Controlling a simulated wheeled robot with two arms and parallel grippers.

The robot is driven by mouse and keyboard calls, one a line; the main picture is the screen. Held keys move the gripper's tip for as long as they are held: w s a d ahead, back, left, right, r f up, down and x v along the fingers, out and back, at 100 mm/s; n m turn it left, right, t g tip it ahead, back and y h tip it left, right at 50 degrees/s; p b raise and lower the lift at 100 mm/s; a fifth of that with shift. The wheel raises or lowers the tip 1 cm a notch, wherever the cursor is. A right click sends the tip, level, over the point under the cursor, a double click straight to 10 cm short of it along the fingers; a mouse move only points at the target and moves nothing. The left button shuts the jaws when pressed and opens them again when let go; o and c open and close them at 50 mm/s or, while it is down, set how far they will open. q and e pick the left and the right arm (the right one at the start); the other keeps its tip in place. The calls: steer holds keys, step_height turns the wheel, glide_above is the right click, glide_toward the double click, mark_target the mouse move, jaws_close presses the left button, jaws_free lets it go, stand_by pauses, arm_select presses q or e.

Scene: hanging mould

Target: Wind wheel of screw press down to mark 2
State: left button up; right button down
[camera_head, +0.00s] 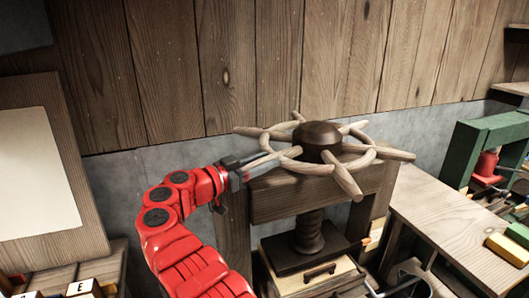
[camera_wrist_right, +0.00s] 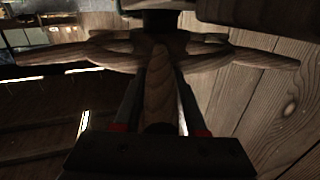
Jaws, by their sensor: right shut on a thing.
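The pale wooden wheel (camera_head: 365,158) with several spoke handles sits on top of the screw press, around a dark round hub (camera_head: 317,141). My right gripper (camera_head: 242,166) is shut on a spoke handle at the wheel's left side. In the right wrist view the handle (camera_wrist_right: 157,80) runs between the fingers of the right gripper (camera_wrist_right: 158,100). The dark wooden screw (camera_head: 308,232) comes down below the wooden crossbeam (camera_head: 290,194) to a dark plate (camera_head: 300,258). I cannot make out any numbered mark. My left gripper is not in view.
A light wooden box (camera_head: 318,281) with a dark handle is under the plate. A bench (camera_head: 440,212) at right holds a green frame (camera_head: 488,135) and a yellow block (camera_head: 508,249). A framed pale board (camera_head: 38,178) stands at left. A plank wall (camera_head: 240,65) is behind the wheel.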

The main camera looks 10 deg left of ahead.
steer(key=shift+a+r, duration=0.25)
steer(key=shift+r, duration=0.2)
steer(key=c, duration=0.9)
jaws_free()
steer(key=o, duration=0.4)
steer(key=shift+s+a, duration=0.1)
steer(key=shift+s, duration=0.05)
steer(key=shift+f, duration=0.2)
